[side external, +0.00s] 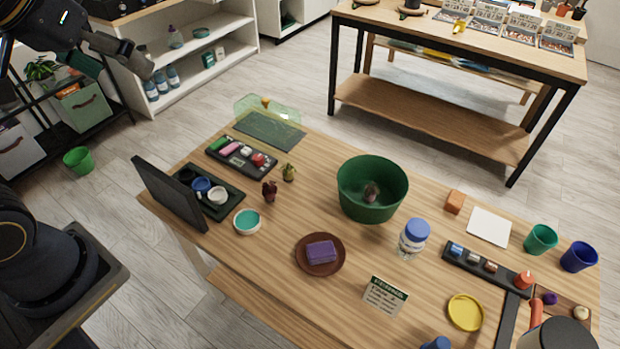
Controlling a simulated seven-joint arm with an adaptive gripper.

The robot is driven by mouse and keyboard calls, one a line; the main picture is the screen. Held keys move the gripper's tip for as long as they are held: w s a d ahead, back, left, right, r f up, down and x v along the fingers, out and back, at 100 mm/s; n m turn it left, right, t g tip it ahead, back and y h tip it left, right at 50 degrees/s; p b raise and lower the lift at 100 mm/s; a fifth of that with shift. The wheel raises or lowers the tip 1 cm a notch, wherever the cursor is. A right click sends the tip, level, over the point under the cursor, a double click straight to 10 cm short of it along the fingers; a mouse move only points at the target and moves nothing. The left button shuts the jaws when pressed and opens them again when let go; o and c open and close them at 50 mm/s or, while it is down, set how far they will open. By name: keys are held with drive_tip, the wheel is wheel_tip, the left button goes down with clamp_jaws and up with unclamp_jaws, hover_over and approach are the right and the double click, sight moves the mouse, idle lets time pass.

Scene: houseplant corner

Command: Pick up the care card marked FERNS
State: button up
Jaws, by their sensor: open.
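A cream care card (383,298) with a green header stands near the front edge of the wooden table, right of centre. Its header print is small and I cannot read it with certainty. No other card with a header like this is clear to me on the table. My gripper (124,64) is at the top left, high up and far from the card. It is open, with nothing visible between its fingers.
A brown saucer (303,263) with a purple block (320,252) lies left of the card. A white bottle (412,241) with a blue cap and a green pot (371,201) stand behind it. A yellow saucer (466,313) lies to its right. Bare wood surrounds the card.

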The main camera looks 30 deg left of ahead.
drive_tip(key=w+d+r+n+g+h, duration=0.15)
drive_tip(key=w+d+r, duration=0.25)
drive_tip(key=w+d, duration=0.8)
drive_tip(key=w+d+f+m+g, duration=0.1)
drive_tip(key=w+d+f, duration=0.25)
drive_tip(key=d, duration=0.35)
drive_tip(key=w+d+f+m+g, duration=0.1)
drive_tip(key=w+d+f, duration=0.2)
drive_tip(key=d+f, duration=0.35)
drive_tip(key=m+g+y, duration=0.2)
drive_tip(key=m+g, duration=0.1)
hover_over(387, 291)
wheel_tip(387, 291, down, 16)
drive_tip(key=f, duration=0.1)
drive_tip(key=shift+h, duration=0.25)
drive_tip(key=f, duration=0.9)
drive_tip(key=shift+w+d+f, duration=0.2)
drive_tip(key=shift+d, duration=0.15)
drive_tip(key=shift+w+a+f, duration=0.1)
drive_tip(key=shift+a+f, duration=0.05)
drive_tip(key=shift+f, duration=1.35)
drive_tip(key=shift+w+a+f, duration=0.1)
drive_tip(key=shift+a+f, duration=0.05)
drive_tip(key=shift+f, duration=1.35)
drive_tip(key=c, duration=0.7)
